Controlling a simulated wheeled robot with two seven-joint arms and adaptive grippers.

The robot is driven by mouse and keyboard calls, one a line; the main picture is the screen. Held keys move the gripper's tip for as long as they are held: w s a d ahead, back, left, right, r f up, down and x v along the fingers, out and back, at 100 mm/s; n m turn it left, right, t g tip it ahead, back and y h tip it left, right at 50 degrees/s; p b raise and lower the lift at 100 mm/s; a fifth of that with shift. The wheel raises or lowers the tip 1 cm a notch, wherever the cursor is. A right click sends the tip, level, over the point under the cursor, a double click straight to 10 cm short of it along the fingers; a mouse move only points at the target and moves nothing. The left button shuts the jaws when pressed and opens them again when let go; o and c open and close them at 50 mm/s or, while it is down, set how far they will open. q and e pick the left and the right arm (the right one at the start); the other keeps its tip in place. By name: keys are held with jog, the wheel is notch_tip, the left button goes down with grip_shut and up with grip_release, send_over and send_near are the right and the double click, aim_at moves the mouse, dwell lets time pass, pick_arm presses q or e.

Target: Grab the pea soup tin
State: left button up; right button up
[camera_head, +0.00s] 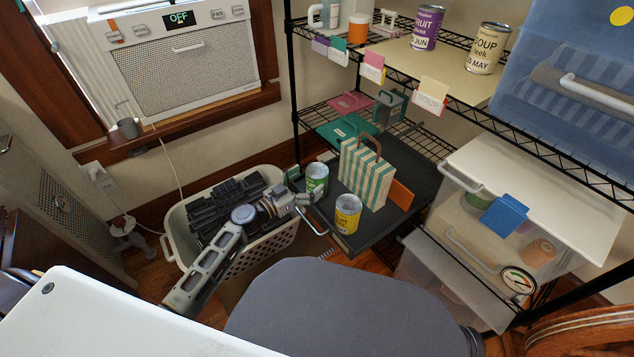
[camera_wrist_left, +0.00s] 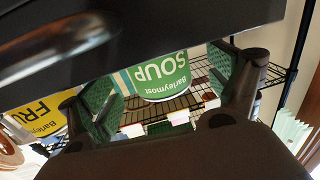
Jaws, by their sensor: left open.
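A green-labelled soup tin (camera_head: 317,180) stands upright on a dark grey surface by the rack. In the left wrist view its SOUP label (camera_wrist_left: 162,76) appears upside down; the kind of soup is not legible. My left gripper (camera_head: 300,186) is open, its fingers toward the tin from the left. In the wrist view the open fingers (camera_wrist_left: 170,95) show on either side of the tin, with no clear grip on it. Another tin reading SOUP Leek (camera_head: 487,50) stands on the upper shelf. My right gripper is not in view.
A yellow fruit tin (camera_head: 347,214) stands close to the green tin, in front right. A striped bag (camera_head: 366,174) is behind. A white basket (camera_head: 176,222) of dark items lies under my left arm. A grey rounded seat (camera_head: 340,312) is in front.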

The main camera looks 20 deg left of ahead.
aim_at(317, 170)
pick_arm(q)
jog(key=shift+x, duration=2.1)
jog(key=c, duration=1.5)
jog(key=shift+o, duration=0.2)
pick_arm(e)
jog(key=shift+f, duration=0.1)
pick_arm(q)
jog(key=shift+r, duration=0.2)
jog(key=shift+r, duration=0.5)
notch_tip(317, 170, up, 7)
jog(key=p, duration=0.3)
jog(key=shift+f, duration=0.1)
jog(key=shift+r+p, duration=0.65)
jog(key=shift+r, duration=0.3)
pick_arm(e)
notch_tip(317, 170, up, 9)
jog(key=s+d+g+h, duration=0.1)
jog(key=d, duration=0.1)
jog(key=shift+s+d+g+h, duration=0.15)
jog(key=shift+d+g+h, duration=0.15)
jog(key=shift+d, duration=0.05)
